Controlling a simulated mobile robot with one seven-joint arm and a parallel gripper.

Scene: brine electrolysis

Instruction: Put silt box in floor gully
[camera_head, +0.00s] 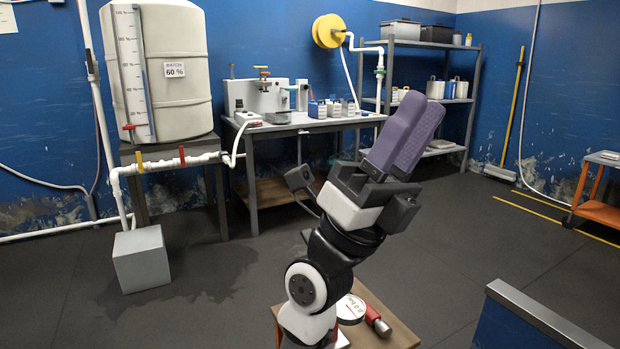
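My gripper (405,132) is raised in mid-air near the middle of the picture, its two purple fingers pointing up and to the right. The fingers overlap side by side from this angle, and I see nothing held between them. I cannot make out a silt box or a floor gully for certain. A plain grey box (141,260) stands on the floor at left, under the white pipe by the tank, well apart from my gripper. I cannot tell whether it is either of these. A dark wet patch spreads on the floor beside it.
A large white tank (158,75) stands at left. A workbench (300,126) with equipment is behind my arm, with a metal shelf rack (425,101) beyond. A small wooden surface (385,329) with a round gauge (350,308) is close in front. Open floor lies at right.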

